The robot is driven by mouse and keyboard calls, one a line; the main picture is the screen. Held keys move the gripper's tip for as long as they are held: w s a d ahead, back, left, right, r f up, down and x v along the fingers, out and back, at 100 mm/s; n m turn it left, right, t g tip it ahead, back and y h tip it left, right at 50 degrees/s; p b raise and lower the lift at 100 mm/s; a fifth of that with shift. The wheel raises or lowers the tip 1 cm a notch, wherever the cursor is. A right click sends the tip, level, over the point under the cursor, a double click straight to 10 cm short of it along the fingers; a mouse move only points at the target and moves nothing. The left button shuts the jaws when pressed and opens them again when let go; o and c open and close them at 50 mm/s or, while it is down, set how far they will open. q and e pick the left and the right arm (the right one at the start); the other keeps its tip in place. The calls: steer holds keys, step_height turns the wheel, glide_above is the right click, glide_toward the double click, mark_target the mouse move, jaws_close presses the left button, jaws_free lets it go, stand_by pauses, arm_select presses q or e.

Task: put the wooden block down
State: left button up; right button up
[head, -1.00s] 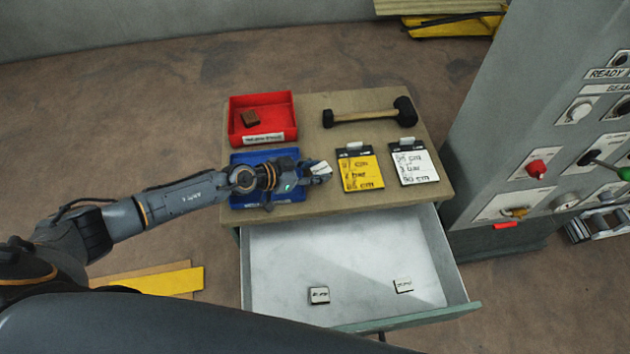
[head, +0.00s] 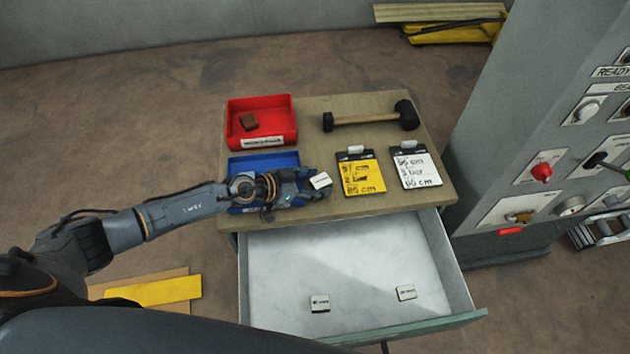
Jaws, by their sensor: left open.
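My left gripper (head: 306,186) is open over the right edge of the blue tray (head: 262,160), low above the table. A small block with a white, labelled top (head: 320,180) is at its fingertips, at the tabletop just right of the tray. I cannot tell whether the fingers still touch it. My right gripper is not in view.
A mallet (head: 365,119), a yellow clipboard (head: 361,176) and a white clipboard (head: 416,168) lie on the wooden tabletop (head: 310,110). The open drawer (head: 350,255) below holds two small labelled blocks. A grey control panel (head: 500,120) stands at the right.

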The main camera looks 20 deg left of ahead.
arm_select(q)
steer(key=shift+r, duration=0.2)
steer(key=shift+s+a+r, duration=0.15)
steer(key=shift+a+r, duration=0.05)
steer(key=shift+a, duration=0.05)
steer(key=p+v, duration=0.1)
steer(key=v, duration=1)
steer(key=shift+s+a, duration=0.1)
steer(key=shift+s, duration=0.05)
